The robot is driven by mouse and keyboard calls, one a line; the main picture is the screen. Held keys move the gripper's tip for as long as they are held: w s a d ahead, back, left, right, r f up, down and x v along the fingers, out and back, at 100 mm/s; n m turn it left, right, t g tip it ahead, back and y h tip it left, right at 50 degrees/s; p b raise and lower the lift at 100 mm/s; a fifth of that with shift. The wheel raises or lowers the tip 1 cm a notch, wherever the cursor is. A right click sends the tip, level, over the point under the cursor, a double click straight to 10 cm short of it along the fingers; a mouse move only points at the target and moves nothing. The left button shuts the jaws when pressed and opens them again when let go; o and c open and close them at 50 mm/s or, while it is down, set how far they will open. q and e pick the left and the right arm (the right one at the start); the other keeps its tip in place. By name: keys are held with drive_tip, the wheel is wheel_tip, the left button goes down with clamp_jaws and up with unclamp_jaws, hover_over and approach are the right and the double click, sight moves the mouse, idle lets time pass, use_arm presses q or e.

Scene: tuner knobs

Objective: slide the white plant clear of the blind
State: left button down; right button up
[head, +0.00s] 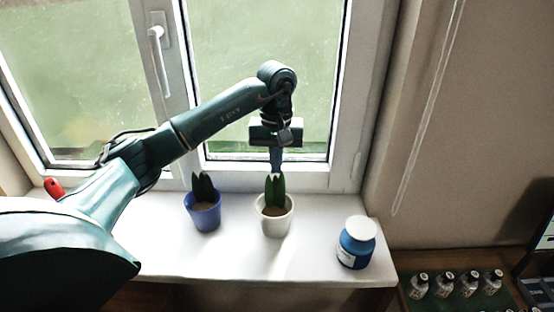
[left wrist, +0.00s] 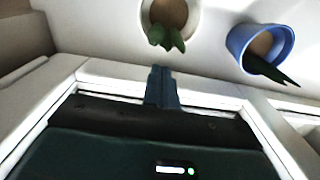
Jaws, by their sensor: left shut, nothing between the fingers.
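The white plant (head: 275,223) is a white pot with soil and upright green leaves, standing on the windowsill (head: 300,262). It also shows at the top of the left wrist view (left wrist: 193,20), partly cut off. My left gripper (head: 276,165) points down on the window side of the white plant, just behind its leaves. Its fingers (left wrist: 161,74) are closed together and empty, close to the pot; I cannot tell whether they touch it. No blind panel shows; a pale looped cord (head: 427,120) hangs on the wall at the right. My right gripper is out of view.
A blue plant pot (head: 204,216) stands left of the white one. A blue jar with a white lid (head: 357,243) stands at the sill's right end. The window frame (head: 345,110) rises close behind my gripper. Several small bottles (head: 445,283) stand lower right.

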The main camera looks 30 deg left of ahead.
sight(276, 186)
use_arm(q)
wheel_tip(276, 186, down, 7)
drive_tip(key=shift+f+p, duration=0.1)
drive_tip(key=shift+p, duration=0.35)
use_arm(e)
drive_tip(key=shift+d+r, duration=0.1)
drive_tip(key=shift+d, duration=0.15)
use_arm(q)
drive_tip(key=shift+s+d, duration=0.1)
